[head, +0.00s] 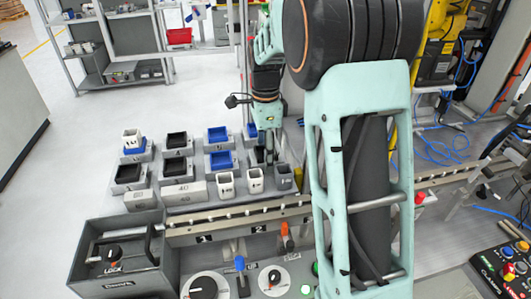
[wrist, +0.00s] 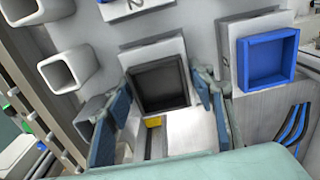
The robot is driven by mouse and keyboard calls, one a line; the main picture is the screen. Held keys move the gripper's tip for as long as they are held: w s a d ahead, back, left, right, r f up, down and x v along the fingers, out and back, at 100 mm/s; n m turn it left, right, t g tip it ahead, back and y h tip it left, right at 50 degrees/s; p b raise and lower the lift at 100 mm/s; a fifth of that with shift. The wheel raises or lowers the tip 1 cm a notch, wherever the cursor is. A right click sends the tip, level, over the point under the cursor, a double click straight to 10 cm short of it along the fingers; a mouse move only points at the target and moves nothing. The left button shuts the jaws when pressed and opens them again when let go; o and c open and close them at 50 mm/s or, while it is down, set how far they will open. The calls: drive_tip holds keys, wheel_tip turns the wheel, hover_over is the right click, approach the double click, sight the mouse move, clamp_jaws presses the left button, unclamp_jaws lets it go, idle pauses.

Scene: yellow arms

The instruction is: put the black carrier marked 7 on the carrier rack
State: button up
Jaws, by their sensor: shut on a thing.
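My gripper (head: 264,157) is over the right side of the grey carrier board, pointing down. In the wrist view, its two blue-grey fingers (wrist: 160,118) are closed on opposite sides of a square black carrier (wrist: 160,85), which is open on top and looks empty. The number on the held carrier is not visible. A pale plate shows just below it, and I cannot tell whether the carrier is touching its seat. Other black carriers (head: 174,165) sit in numbered grey seats at the left. Which structure is the carrier rack is not clear.
Blue carriers (head: 220,160) stand close by; one (wrist: 268,59) is right of the held carrier. White square cups (head: 255,180) stand in front, near a rail (head: 235,217). A grey box marked LOCK (head: 115,255) and a control panel lie nearer. My arm hides much of the right side.

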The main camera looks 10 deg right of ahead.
drive_tip(key=o, duration=1.5)
drive_tip(key=shift+r+p, duration=2.85)
drive_tip(key=shift+r, duration=0.7)
